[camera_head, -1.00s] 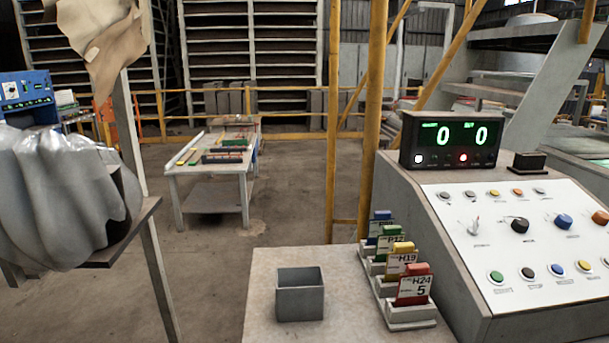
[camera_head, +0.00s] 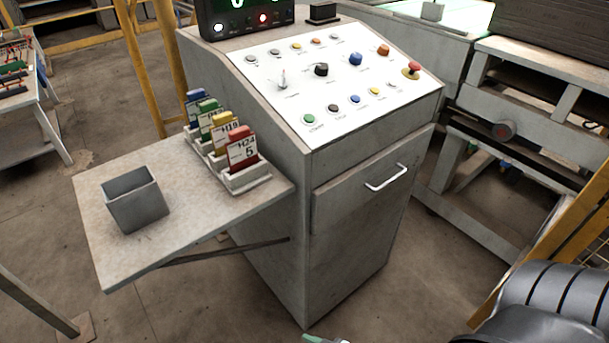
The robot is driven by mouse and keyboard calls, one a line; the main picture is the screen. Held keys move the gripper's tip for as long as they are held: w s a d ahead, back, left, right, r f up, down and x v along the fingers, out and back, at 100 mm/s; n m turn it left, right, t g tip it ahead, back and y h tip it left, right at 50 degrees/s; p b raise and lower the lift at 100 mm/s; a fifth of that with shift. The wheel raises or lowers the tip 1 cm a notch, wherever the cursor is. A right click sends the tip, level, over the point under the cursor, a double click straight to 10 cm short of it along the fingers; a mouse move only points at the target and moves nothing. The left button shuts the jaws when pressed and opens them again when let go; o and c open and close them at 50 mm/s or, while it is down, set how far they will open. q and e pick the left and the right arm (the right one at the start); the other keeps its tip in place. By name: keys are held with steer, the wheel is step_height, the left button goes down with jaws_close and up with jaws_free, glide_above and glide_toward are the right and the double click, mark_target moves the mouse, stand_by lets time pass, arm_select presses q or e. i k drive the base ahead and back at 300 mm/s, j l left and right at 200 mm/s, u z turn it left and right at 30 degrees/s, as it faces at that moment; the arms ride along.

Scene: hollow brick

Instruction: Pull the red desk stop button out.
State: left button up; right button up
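The red desk stop button (camera_head: 414,66) is a red mushroom head on a yellow base. It sits at the far right end of the white sloping control panel (camera_head: 330,95) on the grey desk. From this view I cannot tell whether it is pressed in or out. Nothing covers it.
Coloured buttons and knobs fill the panel, with an orange knob (camera_head: 383,50) close left of the stop button. A side shelf (camera_head: 200,212) holds a grey box (camera_head: 135,203) and a card rack (camera_head: 243,180). Grey machinery (camera_head: 520,70) stands to the right.

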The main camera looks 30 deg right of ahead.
mark_target(414, 66)
steer(key=z, duration=1.7)
